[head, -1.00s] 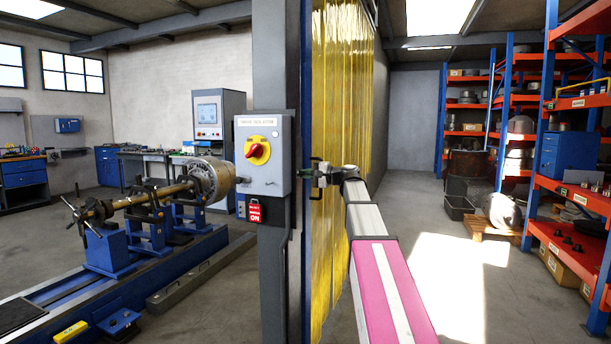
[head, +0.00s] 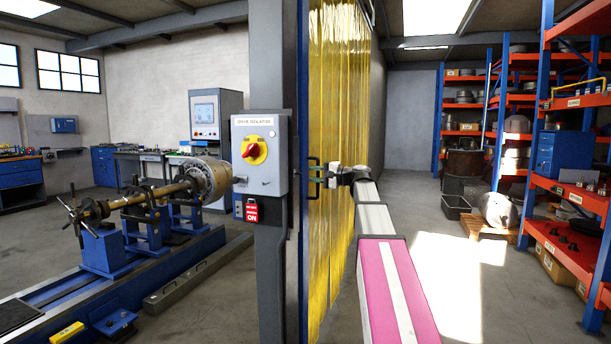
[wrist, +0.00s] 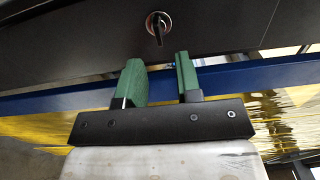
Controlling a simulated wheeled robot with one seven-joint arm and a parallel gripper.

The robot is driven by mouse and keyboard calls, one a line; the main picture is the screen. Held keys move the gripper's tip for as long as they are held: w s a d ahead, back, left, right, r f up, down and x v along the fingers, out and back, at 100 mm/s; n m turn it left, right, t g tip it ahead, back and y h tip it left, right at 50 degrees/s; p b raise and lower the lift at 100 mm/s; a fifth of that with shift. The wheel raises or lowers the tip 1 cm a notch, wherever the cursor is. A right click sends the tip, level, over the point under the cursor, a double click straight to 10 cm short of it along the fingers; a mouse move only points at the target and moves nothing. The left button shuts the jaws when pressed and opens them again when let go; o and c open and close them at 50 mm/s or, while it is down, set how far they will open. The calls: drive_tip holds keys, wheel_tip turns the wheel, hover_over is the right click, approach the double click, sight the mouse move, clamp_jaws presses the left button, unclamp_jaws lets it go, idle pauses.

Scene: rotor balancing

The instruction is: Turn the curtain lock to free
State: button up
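The curtain lock (wrist: 157,27) shows in the wrist view as a round silver cylinder with a dark, roughly upright slot or key, set in a black panel (wrist: 85,42). My gripper (wrist: 160,73) has two green fingers standing apart with nothing between them. The lock lies just beyond the fingertips, about midway between them in the picture; I see no contact. In the head view my gripper (head: 318,174) is at the blue post beside the yellow strip curtain (head: 336,235). The lock cannot be made out in the head view.
A blue post (head: 304,260) stands at the curtain's near edge, with a black handle (head: 313,160) by my gripper. Left of it, a grey column carries an isolator box (head: 276,180) with a red and yellow switch. The floor (head: 455,270) right of my arm is clear.

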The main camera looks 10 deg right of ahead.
drive_tip(key=v, duration=0.5)
drive_tip(key=shift+s+d, duration=0.2)
drive_tip(key=shift+d, duration=0.15)
drive_tip(key=s+a+f+g+h, duration=0.1)
drive_tip(key=s+a+f+h, duration=0.15)
drive_tip(key=f, duration=0.75)
drive_tip(key=s+a+f+n+g+h, duration=0.15)
drive_tip(key=a+f, duration=0.25)
drive_tip(key=f, duration=0.6)
drive_tip(key=s+a+f+m+g+h, duration=0.1)
drive_tip(key=s+a+f+g+h, duration=0.15)
drive_tip(key=f, duration=0.75)
drive_tip(key=s+f+n+g+h, duration=0.4)
drive_tip(key=s+f+h, duration=0.5)
drive_tip(key=s+f, duration=1.2)
wheel_tip(320, 180, down, 4)
drive_tip(key=shift+s+a+r+n, duration=0.25)
drive_tip(key=shift+a+n, duration=0.15)
drive_tip(key=shift+n, duration=0.45)
